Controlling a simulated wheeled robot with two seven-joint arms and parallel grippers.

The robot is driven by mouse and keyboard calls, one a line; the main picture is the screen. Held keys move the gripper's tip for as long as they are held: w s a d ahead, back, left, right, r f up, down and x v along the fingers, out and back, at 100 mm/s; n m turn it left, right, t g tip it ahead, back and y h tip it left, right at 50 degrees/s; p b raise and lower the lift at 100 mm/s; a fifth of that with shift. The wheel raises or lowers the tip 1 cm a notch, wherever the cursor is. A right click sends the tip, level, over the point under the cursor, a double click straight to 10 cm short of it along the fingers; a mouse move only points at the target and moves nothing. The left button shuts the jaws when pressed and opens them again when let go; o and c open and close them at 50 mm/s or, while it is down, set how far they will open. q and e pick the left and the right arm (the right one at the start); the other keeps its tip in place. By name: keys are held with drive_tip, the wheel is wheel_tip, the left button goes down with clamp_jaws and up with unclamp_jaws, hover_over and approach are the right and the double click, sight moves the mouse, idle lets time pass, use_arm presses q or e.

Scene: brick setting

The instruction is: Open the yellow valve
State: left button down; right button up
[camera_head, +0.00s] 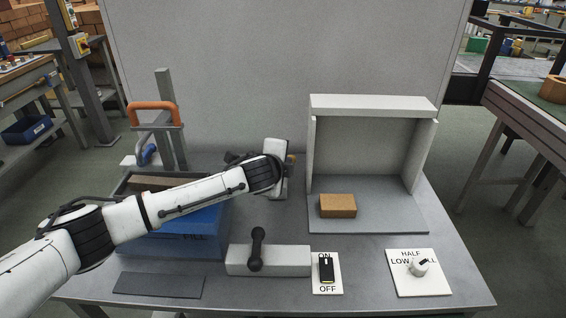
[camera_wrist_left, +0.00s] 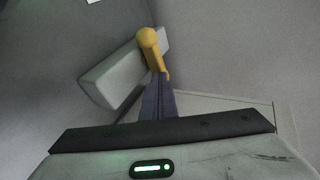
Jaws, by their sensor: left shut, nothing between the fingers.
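The yellow valve handle (camera_wrist_left: 149,40) has a round knob and a short lever, and it sits at a pale block (camera_wrist_left: 112,76) in the left wrist view. My left gripper (camera_wrist_left: 158,78) is shut, with its dark fingers pointing at the lever and their tips close beside it or touching it; I cannot tell which. Nothing is between the fingers. In the head view my left arm reaches in from the left to the back middle of the table, and its wrist largely hides the valve. My right gripper is not in view.
On the table (camera_head: 225,293) stand a blue bin (camera_head: 165,246), a pale block with a black lever (camera_head: 257,250), an ON/OFF switch (camera_head: 326,270), a dial (camera_head: 418,267) and a grey shelf (camera_head: 372,106) with an orange brick (camera_head: 338,205). A clamp with an orange handle (camera_head: 152,107) stands back left.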

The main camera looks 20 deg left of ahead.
sight(292, 156)
use_arm(q)
drive_tip(key=shift+d, duration=0.15)
drive_tip(key=shift+w+d+f+n+y, duration=0.1)
drive_tip(key=shift+w+d+n+y, duration=0.1)
drive_tip(key=shift+n+y, duration=0.35)
drive_tip(key=shift+w+d+n+y, duration=0.1)
drive_tip(key=shift+d+n+y, duration=0.05)
drive_tip(key=shift+n+y, duration=0.35)
drive_tip(key=shift+w+d+n+g+y+b, duration=0.15)
drive_tip(key=shift+w+n+g+y+b, duration=0.1)
drive_tip(key=shift+n+y, duration=0.4)
drive_tip(key=shift+w+d+n+g+y+b, duration=0.1)
drive_tip(key=shift+w+n+g+y+b, duration=0.15)
drive_tip(key=shift+n+y, duration=0.3)
drive_tip(key=shift+w+a, duration=0.1)
drive_tip(key=shift+w, duration=0.5)
drive_tip(key=p+v, duration=0.1)
drive_tip(key=v, duration=0.9)
drive_tip(key=shift+d, duration=0.3)
drive_tip(key=shift+s, duration=0.15)
